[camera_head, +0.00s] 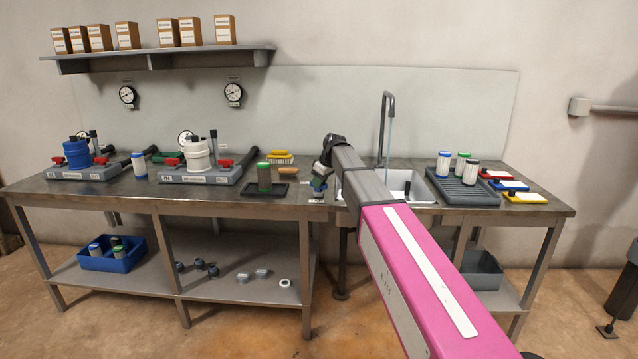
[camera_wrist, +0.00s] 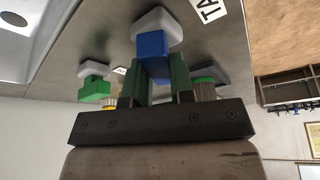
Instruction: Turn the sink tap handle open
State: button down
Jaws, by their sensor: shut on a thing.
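A blue tap handle (camera_wrist: 153,44) on a pale base stands beside a partly visible label starting "TA" (camera_wrist: 208,8) in the wrist view. My gripper (camera_wrist: 158,72) has its two dark green fingers shut on the blue handle, one on each side. In the head view my gripper (camera_head: 320,182) is at the bench just left of the sink, and my arm hides part of the sink. The tall spout (camera_head: 383,125) rises behind the sink (camera_head: 420,188). A thin pale blue stream (camera_head: 390,137) hangs from its tip, like running water.
A green handle (camera_wrist: 94,90) on a pale base stands left of the blue one in the wrist view. A black tray with a green-topped filter (camera_head: 264,177) stands left of my gripper. A grey drainer (camera_head: 463,192) with several filters stands right of the sink.

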jog(key=n+g, duration=0.1)
jog(key=n, duration=0.1)
jog(key=n+g, duration=0.1)
jog(key=n, duration=0.2)
jog(key=shift+w+n+y, duration=0.1)
jog(key=shift+n+y, duration=0.2)
dwell(0.4)
jog(key=c, duration=1)
grip_release()
jog(key=v, duration=1)
jog(key=shift+w+d+r, duration=0.1)
jog(key=shift+d+r, duration=0.05)
jog(key=shift+r, duration=0.25)
